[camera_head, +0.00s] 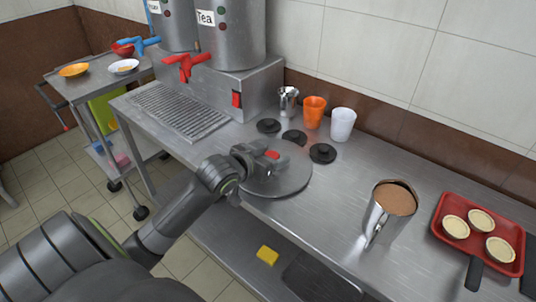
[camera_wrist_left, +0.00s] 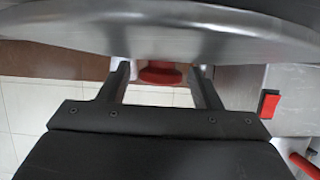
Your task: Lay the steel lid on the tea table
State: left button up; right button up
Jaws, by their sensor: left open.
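The round steel lid (camera_head: 290,182) looks flat on the steel tea table (camera_head: 335,205), close to its front edge. Its red knob (camera_head: 272,155) points up and is partly hidden by my left gripper (camera_head: 266,157). In the left wrist view the steel lid (camera_wrist_left: 160,35) fills the top. The red knob (camera_wrist_left: 160,76) is there between the two fingers of my left gripper (camera_wrist_left: 161,88), with a gap on each side. The left gripper is open around the knob and does not grip it. My right gripper is out of view.
Black round pieces (camera_head: 322,153), an orange cup (camera_head: 314,112), a white cup (camera_head: 342,124) and a steel cup (camera_head: 288,101) stand behind the lid. A filled steel pitcher (camera_head: 381,225) and a red tray (camera_head: 450,206) with tarts are at right. Tea urns (camera_head: 232,45) stand behind left.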

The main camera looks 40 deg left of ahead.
pick_arm(q)
jog(key=p+v, duration=0.1)
jog(key=v, duration=1.1)
jog(key=shift+p, duration=0.4)
